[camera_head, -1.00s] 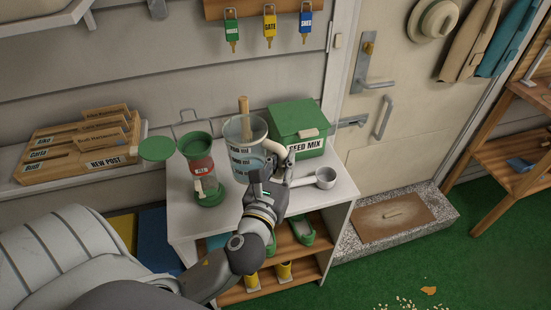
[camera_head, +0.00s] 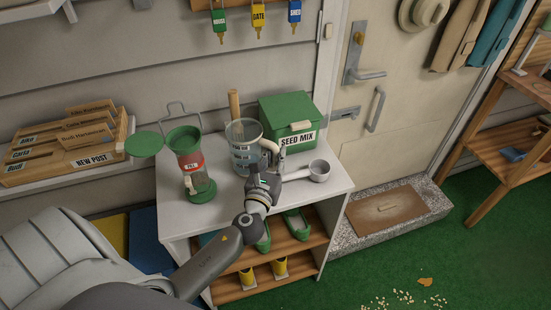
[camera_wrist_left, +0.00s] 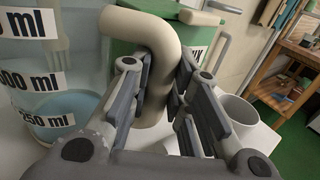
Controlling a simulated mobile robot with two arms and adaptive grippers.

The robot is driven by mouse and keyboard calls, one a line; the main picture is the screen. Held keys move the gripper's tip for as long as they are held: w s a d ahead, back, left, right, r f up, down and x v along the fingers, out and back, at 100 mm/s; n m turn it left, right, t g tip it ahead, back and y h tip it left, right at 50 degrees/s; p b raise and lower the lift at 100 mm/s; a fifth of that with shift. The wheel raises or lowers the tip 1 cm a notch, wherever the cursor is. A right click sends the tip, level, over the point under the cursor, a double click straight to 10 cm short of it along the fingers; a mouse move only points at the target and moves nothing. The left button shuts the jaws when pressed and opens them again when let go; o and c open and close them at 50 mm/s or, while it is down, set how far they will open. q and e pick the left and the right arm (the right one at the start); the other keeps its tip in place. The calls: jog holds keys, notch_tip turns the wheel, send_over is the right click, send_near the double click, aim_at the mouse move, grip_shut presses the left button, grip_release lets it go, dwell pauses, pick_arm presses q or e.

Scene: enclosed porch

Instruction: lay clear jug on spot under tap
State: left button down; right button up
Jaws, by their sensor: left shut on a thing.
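The clear jug (camera_head: 243,150) is upright over the white bench top, between the feeder and the green box. I cannot tell whether its base touches the bench. In the left wrist view the jug (camera_wrist_left: 50,75) fills the left side, with ml labels and a bluish layer low inside. My left gripper (camera_head: 266,172) is shut on the jug's beige curved handle (camera_head: 270,148). The handle (camera_wrist_left: 150,40) passes between the fingers in the left wrist view (camera_wrist_left: 165,105). No tap or spot under one shows. My right gripper is out of view.
On the bench top (camera_head: 215,215) stand a green-lidded feeder (camera_head: 195,165), the SEED MIX box (camera_head: 290,118) and a metal scoop (camera_head: 318,171) close right of my gripper. A wooden stick (camera_head: 234,103) rises behind the jug. A shelf (camera_head: 290,262) below holds green shoes.

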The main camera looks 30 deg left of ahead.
pick_arm(q)
jog(key=shift+r, duration=0.1)
jog(key=c, duration=1.8)
grip_release()
jog(key=shift+f, duration=0.2)
jog(key=o, duration=0.5)
jog(key=shift+c, duration=0.2)
jog(key=shift+r, duration=0.15)
